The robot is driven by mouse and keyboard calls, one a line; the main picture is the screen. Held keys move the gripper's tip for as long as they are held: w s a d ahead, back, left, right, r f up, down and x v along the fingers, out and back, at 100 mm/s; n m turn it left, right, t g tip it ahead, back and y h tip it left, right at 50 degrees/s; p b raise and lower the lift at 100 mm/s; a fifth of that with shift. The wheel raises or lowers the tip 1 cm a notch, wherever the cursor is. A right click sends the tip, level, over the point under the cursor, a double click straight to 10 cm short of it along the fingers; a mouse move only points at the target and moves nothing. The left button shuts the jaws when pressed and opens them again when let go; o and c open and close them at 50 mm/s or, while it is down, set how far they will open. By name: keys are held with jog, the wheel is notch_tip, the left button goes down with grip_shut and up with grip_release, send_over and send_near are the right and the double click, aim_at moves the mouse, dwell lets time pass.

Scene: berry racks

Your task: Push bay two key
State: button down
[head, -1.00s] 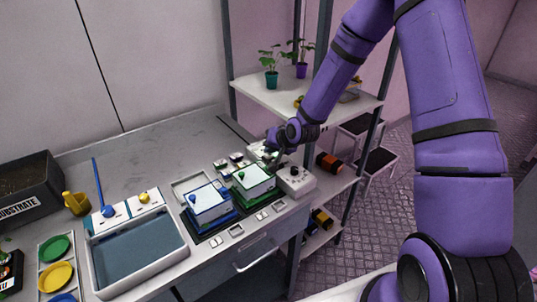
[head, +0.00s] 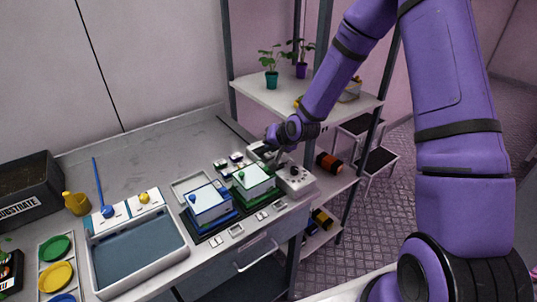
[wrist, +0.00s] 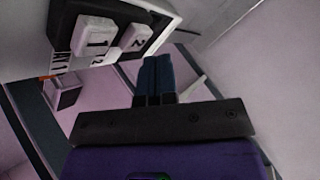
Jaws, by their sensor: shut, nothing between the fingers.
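In the wrist view, a key marked 2 (wrist: 136,38) stands out from a dark panel on a white housing. A key marked 1 (wrist: 95,35) sits beside it to the left. My gripper (wrist: 156,68) is shut and empty; its fingertips show just below and to the right of the 2 key, and a gap shows between them in the picture. I cannot tell the depth of that gap. In the head view my gripper (head: 277,158) is at the bench's far right end, by a small white housing (head: 257,147); the keys are hidden there.
A white box with a black knob (head: 295,176) stands close in front of my gripper. Green-based (head: 255,182) and blue-based (head: 210,208) white-topped blocks stand to the left. A shelf rack (head: 290,102) with plants rises behind. A grey tray (head: 140,250) lies further left.

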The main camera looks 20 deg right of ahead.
aim_at(271, 154)
jog(key=shift+r, duration=3)
